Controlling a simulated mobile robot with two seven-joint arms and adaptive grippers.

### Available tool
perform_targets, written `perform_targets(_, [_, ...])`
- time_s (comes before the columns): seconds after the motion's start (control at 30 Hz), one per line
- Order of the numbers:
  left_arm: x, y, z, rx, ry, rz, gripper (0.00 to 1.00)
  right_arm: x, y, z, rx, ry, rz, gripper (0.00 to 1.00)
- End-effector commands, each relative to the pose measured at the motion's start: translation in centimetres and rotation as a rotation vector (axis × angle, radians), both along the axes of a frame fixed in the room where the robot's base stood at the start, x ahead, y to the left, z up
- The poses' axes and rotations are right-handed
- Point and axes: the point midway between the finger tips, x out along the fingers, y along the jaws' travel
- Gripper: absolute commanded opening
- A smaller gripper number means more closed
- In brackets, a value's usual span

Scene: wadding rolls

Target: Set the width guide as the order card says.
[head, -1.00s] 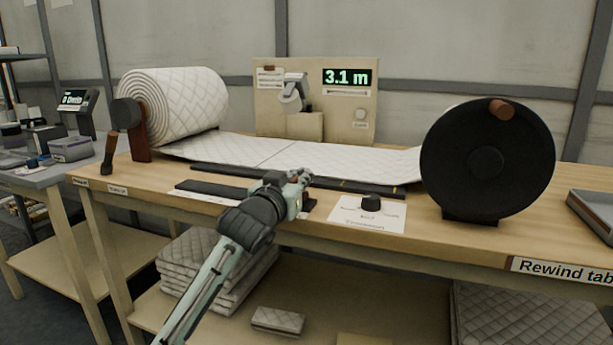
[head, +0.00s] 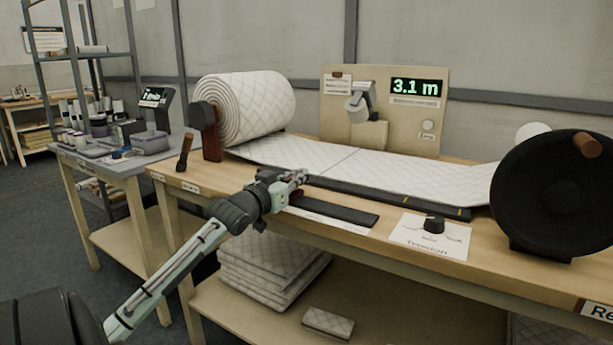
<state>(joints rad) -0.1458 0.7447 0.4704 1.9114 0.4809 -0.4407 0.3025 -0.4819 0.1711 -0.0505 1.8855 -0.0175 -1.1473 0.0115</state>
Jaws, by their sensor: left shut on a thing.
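My left gripper (head: 300,178) is shut at the front of the rewind table, over the left part of a dark flat track (head: 345,213) with a pale strip along its front edge. I take the thing in its jaws to be the width guide; the fingers hide most of it, and its exact setting cannot be read. A dark bar with yellow marks (head: 400,197) runs behind, along the front edge of the quilted wadding (head: 405,173). A small white card (head: 337,86), perhaps the order card, is on the back board; its text is too small to read. My right gripper is out of view.
A wadding roll (head: 250,105) stands at the left end and a black disc with a brown handle (head: 555,195) at the right. A tension knob (head: 433,224) sits on a card. The display (head: 417,87) reads 3.1 m. A grey side table (head: 75,152) adjoins at left.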

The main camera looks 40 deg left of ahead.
Motion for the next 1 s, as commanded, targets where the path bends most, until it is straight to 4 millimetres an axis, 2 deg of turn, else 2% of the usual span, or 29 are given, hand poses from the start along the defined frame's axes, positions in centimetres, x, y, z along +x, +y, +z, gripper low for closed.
perform_targets(0.23, [0.0, 0.0, 0.0, 0.000, 0.000, 0.000, 0.00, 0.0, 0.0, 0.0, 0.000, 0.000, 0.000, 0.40])
perform_targets(0.27, [0.0, 0.0, 0.0, 0.000, 0.000, 0.000, 0.12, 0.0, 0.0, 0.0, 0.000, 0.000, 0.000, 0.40])
perform_targets(0.43, [0.0, 0.0, 0.0, 0.000, 0.000, 0.000, 0.33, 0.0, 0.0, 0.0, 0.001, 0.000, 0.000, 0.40])
perform_targets(0.77, [-0.2, -0.1, -0.1, 0.000, 0.001, 0.000, 0.33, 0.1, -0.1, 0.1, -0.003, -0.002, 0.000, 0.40])
perform_targets(0.87, [-1.1, -0.3, -0.2, -0.001, 0.002, -0.001, 0.33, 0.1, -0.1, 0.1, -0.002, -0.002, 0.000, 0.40])
perform_targets(1.0, [-3.7, -1.0, -0.3, -0.002, 0.004, -0.001, 0.33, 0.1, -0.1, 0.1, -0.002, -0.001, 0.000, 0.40])
